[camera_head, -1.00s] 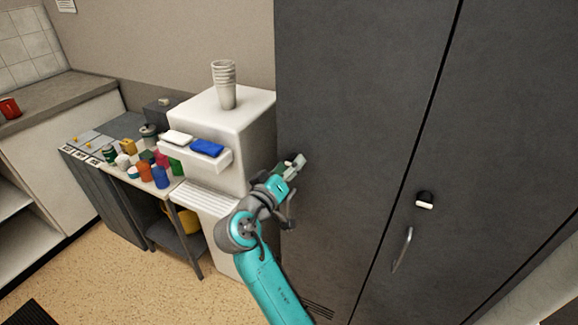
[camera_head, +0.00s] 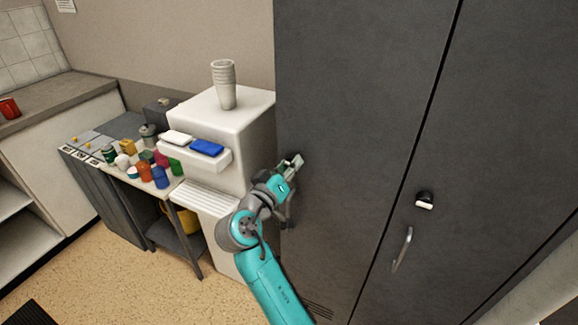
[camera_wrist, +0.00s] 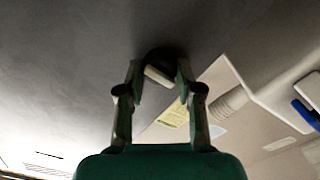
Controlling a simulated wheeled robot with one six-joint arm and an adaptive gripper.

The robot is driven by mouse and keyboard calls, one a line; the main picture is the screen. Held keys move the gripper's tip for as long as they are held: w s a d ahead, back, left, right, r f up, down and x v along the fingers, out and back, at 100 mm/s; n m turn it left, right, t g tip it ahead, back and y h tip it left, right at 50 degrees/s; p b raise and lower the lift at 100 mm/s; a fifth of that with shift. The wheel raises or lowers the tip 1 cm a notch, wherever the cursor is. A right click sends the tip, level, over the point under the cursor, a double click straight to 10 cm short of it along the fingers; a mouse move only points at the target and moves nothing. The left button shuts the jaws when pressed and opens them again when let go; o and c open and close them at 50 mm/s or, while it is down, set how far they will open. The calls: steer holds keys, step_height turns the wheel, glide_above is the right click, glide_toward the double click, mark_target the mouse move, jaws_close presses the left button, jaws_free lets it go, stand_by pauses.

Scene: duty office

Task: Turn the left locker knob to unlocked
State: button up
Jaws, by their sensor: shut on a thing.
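The grey locker (camera_head: 340,130) has two doors with a dark seam between them. My gripper (camera_head: 295,163) is at the left edge of the left door. In the wrist view my gripper (camera_wrist: 160,76) has its two fingers around the left knob (camera_wrist: 158,75), which has a dark round base and a pale bar. The fingers are shut on the knob, and the bar looks tilted in that view. In the head view the gripper hides the left knob.
The right door has a knob (camera_head: 424,201) with a pale bar and a metal handle (camera_head: 402,249). A white cabinet (camera_head: 250,112) with stacked cups (camera_head: 224,84) stands close to the left of my gripper. A table with several coloured containers (camera_head: 160,177) is farther left.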

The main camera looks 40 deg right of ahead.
steer(key=shift+m, duration=8.4)
steer(key=o, duration=1.2)
steer(key=shift+c, duration=0.2)
steer(key=v, duration=1.2)
